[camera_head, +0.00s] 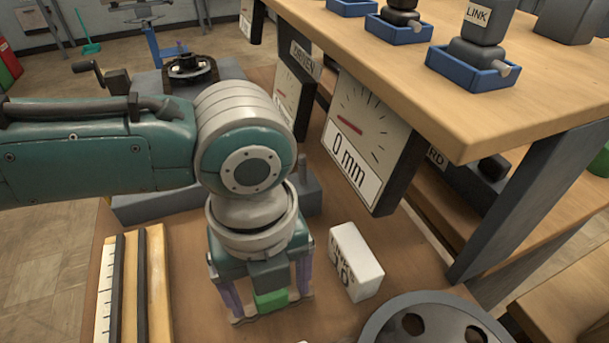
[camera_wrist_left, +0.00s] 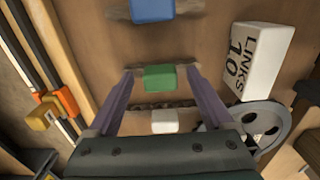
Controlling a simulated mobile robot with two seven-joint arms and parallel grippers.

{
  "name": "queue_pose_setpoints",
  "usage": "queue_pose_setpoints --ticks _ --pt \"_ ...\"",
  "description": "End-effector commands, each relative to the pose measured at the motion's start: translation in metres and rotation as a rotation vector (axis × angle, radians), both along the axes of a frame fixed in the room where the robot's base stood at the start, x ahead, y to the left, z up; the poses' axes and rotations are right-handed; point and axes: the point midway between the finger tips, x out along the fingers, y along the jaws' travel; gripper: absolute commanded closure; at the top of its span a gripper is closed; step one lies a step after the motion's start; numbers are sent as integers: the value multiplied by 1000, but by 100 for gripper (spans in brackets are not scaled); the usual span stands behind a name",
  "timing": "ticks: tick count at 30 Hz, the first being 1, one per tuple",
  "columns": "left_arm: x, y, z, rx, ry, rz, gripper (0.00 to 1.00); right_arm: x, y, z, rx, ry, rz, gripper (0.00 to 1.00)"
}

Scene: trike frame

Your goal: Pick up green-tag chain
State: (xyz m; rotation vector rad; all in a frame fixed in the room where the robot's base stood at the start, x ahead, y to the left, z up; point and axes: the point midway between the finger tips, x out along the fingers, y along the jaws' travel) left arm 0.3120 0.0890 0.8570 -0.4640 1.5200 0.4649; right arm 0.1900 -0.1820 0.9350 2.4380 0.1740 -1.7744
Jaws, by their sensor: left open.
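The green tag (camera_wrist_left: 159,78) lies on the tabletop, with its dark chain running behind it and only partly visible. My left gripper (camera_wrist_left: 159,73) is open above it, with one purple finger on either side of the tag. In the head view, the left gripper (camera_head: 269,302) points down at the table, and the green tag (camera_head: 271,300) shows between its fingers. I cannot tell whether the fingers touch the chain. My right gripper is not in view.
A blue tag (camera_wrist_left: 152,10) and a white tag (camera_wrist_left: 164,121) lie on either side of the green one. A white LINKS 10 block (camera_head: 356,262) stands to the right, near a grey wheel (camera_head: 432,325). Rulers and bars (camera_head: 130,285) lie left. A gauge (camera_head: 365,145) and raised shelf (camera_head: 400,60) stand behind.

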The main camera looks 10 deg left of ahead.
Motion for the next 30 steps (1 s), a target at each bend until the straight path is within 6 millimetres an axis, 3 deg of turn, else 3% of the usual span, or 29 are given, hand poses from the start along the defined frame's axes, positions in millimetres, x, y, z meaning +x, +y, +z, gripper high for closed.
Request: queue_pose_setpoints --ticks 2,24,30 --pt "0 0 0 0 0 0 18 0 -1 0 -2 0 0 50" --pt "0 0 1 0 0 1 100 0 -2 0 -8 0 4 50" --pt "0 0 1 0 0 1 100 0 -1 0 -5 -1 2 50"
